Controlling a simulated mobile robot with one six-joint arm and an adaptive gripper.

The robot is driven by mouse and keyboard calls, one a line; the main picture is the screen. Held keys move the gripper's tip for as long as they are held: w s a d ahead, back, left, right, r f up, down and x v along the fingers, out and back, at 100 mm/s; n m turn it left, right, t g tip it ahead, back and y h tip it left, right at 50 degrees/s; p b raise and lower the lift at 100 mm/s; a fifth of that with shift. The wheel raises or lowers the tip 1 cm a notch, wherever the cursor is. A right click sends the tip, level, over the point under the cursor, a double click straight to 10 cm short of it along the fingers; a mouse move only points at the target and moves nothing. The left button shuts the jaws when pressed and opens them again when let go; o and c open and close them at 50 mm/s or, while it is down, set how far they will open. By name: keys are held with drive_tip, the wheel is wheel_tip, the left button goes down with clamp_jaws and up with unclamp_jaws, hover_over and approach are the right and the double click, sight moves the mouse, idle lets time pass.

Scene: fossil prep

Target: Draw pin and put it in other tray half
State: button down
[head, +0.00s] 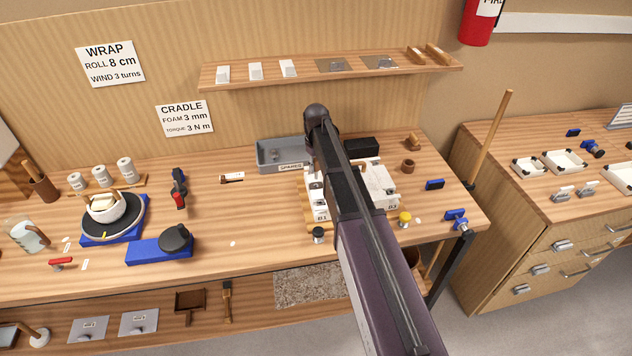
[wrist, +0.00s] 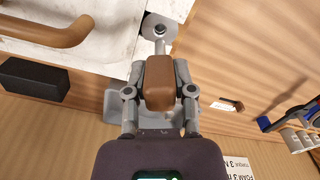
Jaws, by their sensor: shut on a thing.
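My gripper (wrist: 159,78) is shut on the brown grip of a pin (wrist: 160,85) in the wrist view. The pin's grey shaft runs from the grip to a round grey metal fitting (wrist: 155,27) at the white block (wrist: 110,25). I cannot tell whether its tip is inside the fitting. The grey tray, labelled SPARES (head: 291,167), stands behind the white blocks in the head view; its left part (head: 262,144) shows, and my arm hides its right side. Part of the tray also shows beneath the gripper in the wrist view. My gripper's fingers are hidden in the head view.
White blocks (head: 379,185) sit on a wooden base in front of the tray. A brown curved handle (wrist: 50,35) and a black box (wrist: 35,80) lie close to the gripper. A shelf (head: 330,74) overhangs the back. Bench left of the tray is fairly clear.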

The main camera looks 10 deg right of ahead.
sight(316, 160)
drive_tip(key=shift+r, duration=0.1)
wheel_tip(316, 160, up, 5)
drive_tip(key=p, duration=0.5)
idle(0.4)
drive_tip(key=shift+s+f, duration=0.1)
drive_tip(key=shift+f, duration=0.15)
